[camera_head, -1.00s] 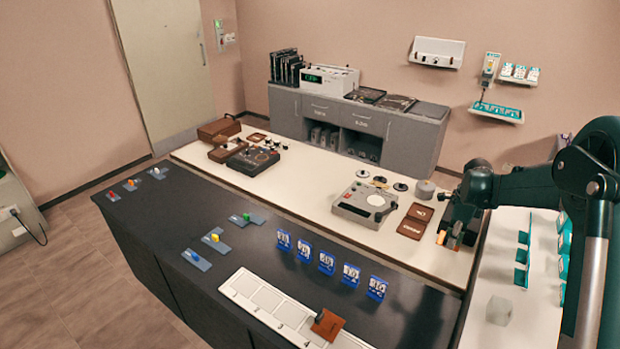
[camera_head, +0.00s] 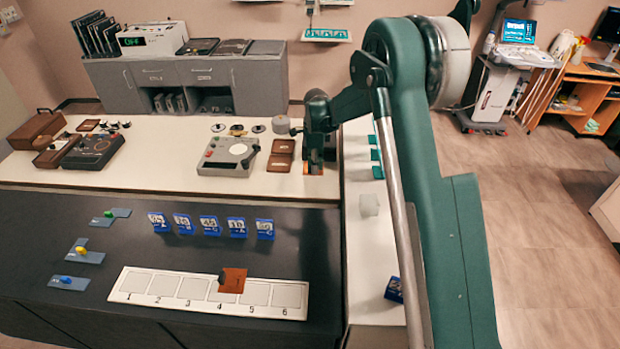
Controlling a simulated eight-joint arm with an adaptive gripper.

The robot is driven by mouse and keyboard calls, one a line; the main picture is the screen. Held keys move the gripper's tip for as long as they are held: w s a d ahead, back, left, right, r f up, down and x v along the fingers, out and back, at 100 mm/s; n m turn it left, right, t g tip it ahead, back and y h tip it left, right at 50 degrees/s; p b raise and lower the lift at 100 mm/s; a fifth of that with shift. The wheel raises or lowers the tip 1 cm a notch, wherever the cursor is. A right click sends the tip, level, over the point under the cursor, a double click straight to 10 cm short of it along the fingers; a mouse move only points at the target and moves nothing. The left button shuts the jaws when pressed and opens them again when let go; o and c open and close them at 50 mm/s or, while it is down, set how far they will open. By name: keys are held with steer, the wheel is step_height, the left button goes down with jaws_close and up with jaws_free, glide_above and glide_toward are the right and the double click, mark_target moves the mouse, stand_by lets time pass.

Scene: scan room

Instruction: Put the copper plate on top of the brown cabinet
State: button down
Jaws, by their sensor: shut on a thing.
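My gripper (camera_head: 314,165) is at the right end of the far white table, pointing down. It is shut, with a small orange-brown patch showing at its tips; this is too small to identify. A copper-coloured square plate (camera_head: 234,281) lies tilted across the white numbered strip (camera_head: 120,290), around slot 4, with a small dark piece at its left edge. My gripper is well away from that plate. No piece is plainly a brown cabinet; an orange-brown wooden desk with shelves (camera_head: 597,89) stands at the far right.
Blue numbered cards (camera_head: 209,225) stand on the dark counter (camera_head: 120,235). A grey device (camera_head: 229,153) and brown trays (camera_head: 281,154) are left of my gripper. A grey cabinet (camera_head: 255,78) stands behind. Open floor (camera_head: 530,200) lies right of my arm, before a medical cart (camera_head: 497,82).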

mark_target(315, 186)
steer(key=shift+f, duration=1.55)
steer(key=shift+f, duration=0.1)
steer(key=shift+f, duration=1.8)
steer(key=shift+f, duration=0.15)
steer(key=c, duration=2.5)
jaws_free()
steer(key=shift+o, duration=0.2)
steer(key=shift+r, duration=0.2)
step_height(315, 186, up, 12)
